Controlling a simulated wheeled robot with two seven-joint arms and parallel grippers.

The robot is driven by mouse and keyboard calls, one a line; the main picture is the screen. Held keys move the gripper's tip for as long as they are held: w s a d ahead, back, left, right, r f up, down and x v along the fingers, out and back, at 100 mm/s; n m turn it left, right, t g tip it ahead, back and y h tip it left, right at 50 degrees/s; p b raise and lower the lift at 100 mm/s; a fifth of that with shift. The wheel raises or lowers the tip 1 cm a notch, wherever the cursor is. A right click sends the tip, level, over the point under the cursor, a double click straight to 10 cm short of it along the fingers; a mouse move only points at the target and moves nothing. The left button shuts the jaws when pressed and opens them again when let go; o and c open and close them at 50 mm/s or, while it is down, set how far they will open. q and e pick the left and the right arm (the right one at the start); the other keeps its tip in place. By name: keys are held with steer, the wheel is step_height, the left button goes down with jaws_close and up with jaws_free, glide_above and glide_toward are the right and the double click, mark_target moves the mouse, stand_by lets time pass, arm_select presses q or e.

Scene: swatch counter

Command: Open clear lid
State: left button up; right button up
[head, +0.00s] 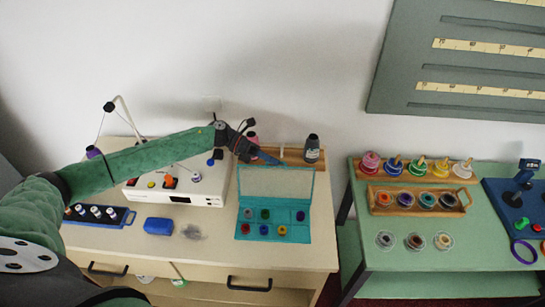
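A teal box (241,229) stands near the right end of the cream counter, with several coloured spools in its compartments. Its clear lid (276,184), a see-through pane in a teal frame, is raised at the back of the box, leaving the compartments uncovered. My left gripper (273,160) reaches in from the left, with its fingers at the lid's upper edge. From this angle I cannot tell whether the fingers touch the lid or how far apart they are. My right gripper is not in view.
A white machine (207,187) stands left of the box, under my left arm. A blue block (158,226) and a blue spool rack (127,217) lie at front left. A dark bottle (312,148) stands behind the box. A green table (355,262) stands to the right across a gap.

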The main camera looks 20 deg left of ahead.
arm_select(q)
steer(key=shift+d+f, duration=0.1)
steer(key=shift+d, duration=0.2)
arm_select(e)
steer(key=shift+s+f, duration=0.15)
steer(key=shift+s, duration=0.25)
arm_select(q)
steer(key=shift+c, duration=0.2)
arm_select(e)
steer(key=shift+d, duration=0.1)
arm_select(q)
jaws_close()
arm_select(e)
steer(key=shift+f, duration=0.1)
